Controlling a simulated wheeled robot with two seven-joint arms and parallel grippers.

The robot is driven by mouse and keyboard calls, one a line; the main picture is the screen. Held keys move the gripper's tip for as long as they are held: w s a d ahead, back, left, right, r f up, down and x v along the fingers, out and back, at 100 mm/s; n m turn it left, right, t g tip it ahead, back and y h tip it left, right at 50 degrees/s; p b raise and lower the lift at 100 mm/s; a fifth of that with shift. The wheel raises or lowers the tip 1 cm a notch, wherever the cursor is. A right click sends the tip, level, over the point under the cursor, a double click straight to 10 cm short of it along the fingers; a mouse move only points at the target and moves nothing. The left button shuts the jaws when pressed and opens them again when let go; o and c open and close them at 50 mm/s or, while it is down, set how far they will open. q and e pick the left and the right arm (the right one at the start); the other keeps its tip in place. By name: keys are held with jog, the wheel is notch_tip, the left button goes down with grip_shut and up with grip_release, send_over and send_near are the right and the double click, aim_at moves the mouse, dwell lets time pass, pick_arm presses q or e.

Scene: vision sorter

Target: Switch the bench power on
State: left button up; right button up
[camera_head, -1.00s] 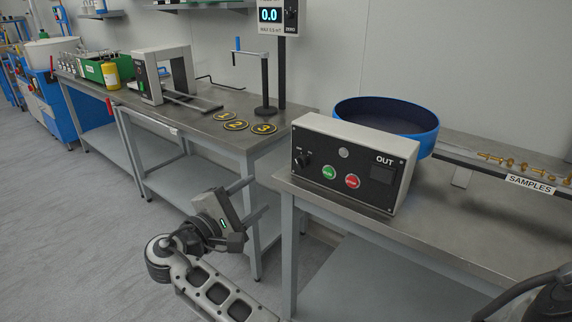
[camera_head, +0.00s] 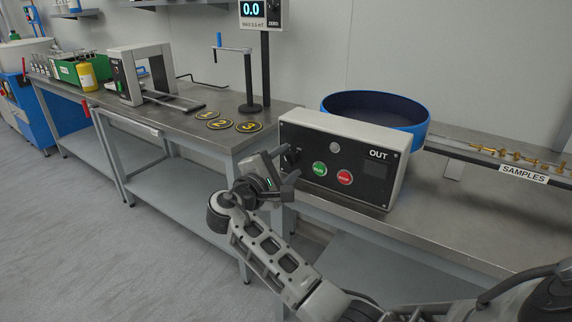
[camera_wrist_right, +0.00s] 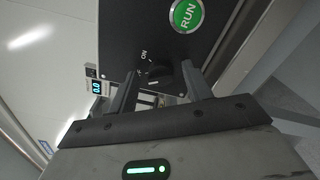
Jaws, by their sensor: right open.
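The control box (camera_head: 340,160) stands on the right bench, with a black front panel. Its black rotary knob (camera_head: 291,157) is at the panel's left end. A green RUN button (camera_head: 319,169) and a red button (camera_head: 345,177) sit to its right. The OUT window (camera_head: 377,172) looks dark. My right gripper (camera_head: 286,167) is open in front of the knob. In the right wrist view the knob (camera_wrist_right: 161,72) shows between the fingertips, beside an ON label; I cannot tell whether they touch it or which way it points. My left gripper is not in view.
A blue round bowl (camera_head: 375,108) stands behind the box. A SAMPLES rail (camera_head: 524,175) with brass parts lies to the right. On the left bench are numbered discs (camera_head: 220,124), a post with a crank (camera_head: 248,80) and a grey frame (camera_head: 140,75). A gap separates the benches.

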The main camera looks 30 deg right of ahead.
jog(key=c, duration=1)
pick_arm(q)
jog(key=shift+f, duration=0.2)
